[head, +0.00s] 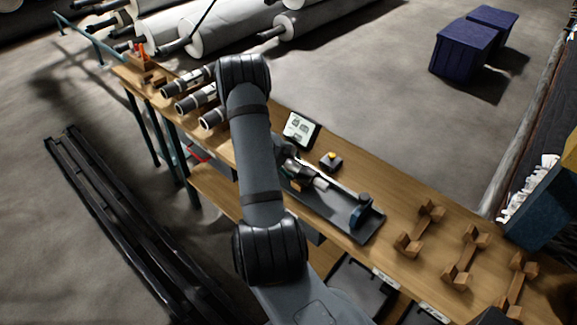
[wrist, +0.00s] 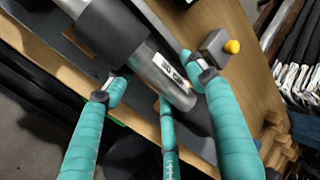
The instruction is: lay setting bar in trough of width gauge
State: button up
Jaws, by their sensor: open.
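The setting bar (wrist: 165,72) is a silver cylinder with a printed label and a dark sleeve at its upper-left end in the wrist view. It also shows in the head view (head: 318,182), lying along the width gauge. The width gauge (head: 372,230) is a long dark bed on the bench with a blue block (head: 360,211) near its right end. My gripper (wrist: 152,82) has teal fingers, open, with fingertips on either side of the bar. Whether they touch it is unclear. The trough under the bar is hidden.
A box with a yellow button (head: 331,161) and a tablet (head: 300,129) stand behind the gauge. Wooden cradles (head: 465,257) stand on the bench to the right. Grey rolls (head: 196,101) lie at the left. The bench's front edge is close to the gauge.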

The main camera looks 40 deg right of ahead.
jog(key=v, duration=1.2)
dwell(0.4)
jog(key=shift+x, duration=4.25)
jog(key=shift+a, duration=0.1)
